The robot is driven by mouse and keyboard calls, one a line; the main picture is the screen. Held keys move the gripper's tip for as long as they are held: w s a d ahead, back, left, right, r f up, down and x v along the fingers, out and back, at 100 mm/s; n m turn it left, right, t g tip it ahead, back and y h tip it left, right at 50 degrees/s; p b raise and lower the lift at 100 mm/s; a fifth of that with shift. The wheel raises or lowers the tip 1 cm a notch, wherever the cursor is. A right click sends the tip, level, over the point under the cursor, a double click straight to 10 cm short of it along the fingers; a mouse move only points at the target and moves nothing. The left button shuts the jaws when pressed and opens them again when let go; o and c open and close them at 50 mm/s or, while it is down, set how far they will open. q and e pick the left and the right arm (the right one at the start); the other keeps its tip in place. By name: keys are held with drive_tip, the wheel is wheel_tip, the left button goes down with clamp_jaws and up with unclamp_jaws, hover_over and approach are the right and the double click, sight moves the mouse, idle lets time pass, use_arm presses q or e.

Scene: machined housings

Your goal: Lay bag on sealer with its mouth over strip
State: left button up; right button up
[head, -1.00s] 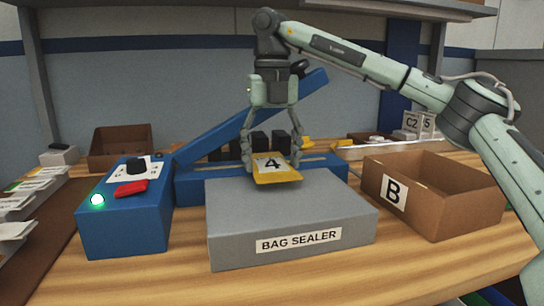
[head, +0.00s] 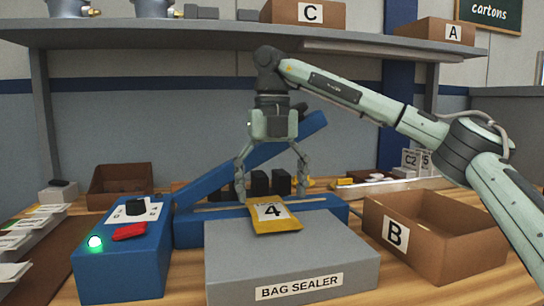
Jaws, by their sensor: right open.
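The yellow bag (head: 276,224), labelled 4, lies on the bag sealer. Its body rests on the grey platform (head: 300,262), and its far edge overlaps the pale strip (head: 318,201) on the blue sealer base. The blue sealing arm (head: 190,193) is raised at a slant behind. My right gripper (head: 271,196) is open, with its fingers spread on either side of the bag's far end and apart from it. My left gripper is out of view.
A blue control box (head: 120,270) with a lit green lamp stands left of the platform. Cardboard box B (head: 450,250) stands at the right, close to the platform. A shelf (head: 200,36) with boxes C and A hangs above. Small dark blocks (head: 259,183) stand behind the strip.

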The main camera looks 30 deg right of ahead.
sight(272, 211)
wheel_tip(272, 211, up, 3)
drive_tip(key=shift+f, duration=0.2)
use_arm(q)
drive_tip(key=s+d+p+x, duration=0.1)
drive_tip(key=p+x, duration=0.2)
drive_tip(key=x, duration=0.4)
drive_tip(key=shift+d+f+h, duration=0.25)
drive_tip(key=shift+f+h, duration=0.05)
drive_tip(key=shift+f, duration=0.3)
use_arm(e)
wheel_tip(272, 211, up, 8)
